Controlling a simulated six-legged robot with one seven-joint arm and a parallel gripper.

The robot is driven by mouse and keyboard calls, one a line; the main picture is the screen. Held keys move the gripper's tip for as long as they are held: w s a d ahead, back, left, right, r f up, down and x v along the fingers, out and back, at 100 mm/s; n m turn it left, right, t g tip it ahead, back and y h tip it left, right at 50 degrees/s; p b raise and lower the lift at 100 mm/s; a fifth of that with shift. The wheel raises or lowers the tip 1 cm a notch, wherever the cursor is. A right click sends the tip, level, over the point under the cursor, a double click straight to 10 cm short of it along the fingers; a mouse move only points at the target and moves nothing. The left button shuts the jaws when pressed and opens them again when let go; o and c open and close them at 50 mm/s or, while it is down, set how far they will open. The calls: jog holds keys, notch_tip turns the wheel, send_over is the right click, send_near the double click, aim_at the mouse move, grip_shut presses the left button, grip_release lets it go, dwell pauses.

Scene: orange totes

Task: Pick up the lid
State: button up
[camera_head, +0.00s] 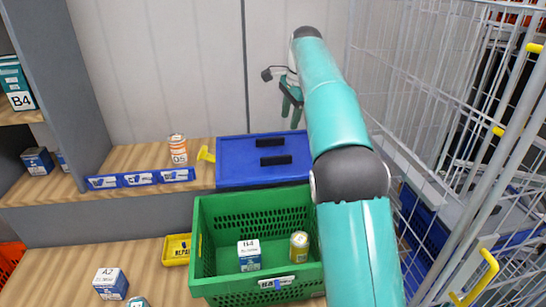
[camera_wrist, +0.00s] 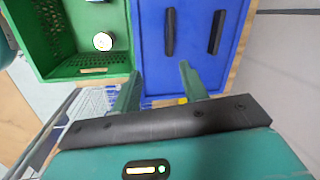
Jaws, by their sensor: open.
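The blue lid (camera_head: 230,174) lies flat on the wooden shelf, behind the green crate, with two black bar handles on top. In the wrist view the lid (camera_wrist: 190,62) fills the upper middle, with its handles upright in the picture. My gripper (camera_head: 290,97) is above the lid's far right side in the head view, partly hidden by my arm. In the wrist view my gripper (camera_wrist: 160,70) is open, its two fingers apart over the lid's edge, with nothing between them. The lid's right end is close to my arm.
A green crate (camera_head: 219,283) in front holds a box (camera_head: 249,255) and a yellow can (camera_head: 299,246). An orange-striped can (camera_head: 178,150) stands left of the lid. A wire cage trolley (camera_head: 440,110) stands close on the right, and a pale wall (camera_head: 160,70) is behind.

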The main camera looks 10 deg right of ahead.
notch_tip(320, 180, down, 2)
jog(key=w+m, duration=0.1)
jog(key=w, duration=0.1)
send_over(279, 156)
jog(key=s, duration=0.2)
jog(key=shift+g, duration=0.3)
jog(key=f, duration=0.9)
jog(key=shift+w+d, duration=0.2)
jog(key=shift+w+a+f, duration=0.1)
jog(key=shift+w+f, duration=0.15)
jog(key=shift+f, duration=0.65)
jog(key=shift+w+f, duration=0.2)
jog(key=shift+f, duration=0.75)
jog(key=shift+w+a+f, duration=0.1)
jog(key=shift+w+f, duration=0.15)
jog(key=shift+f, duration=0.65)
grip_shut()
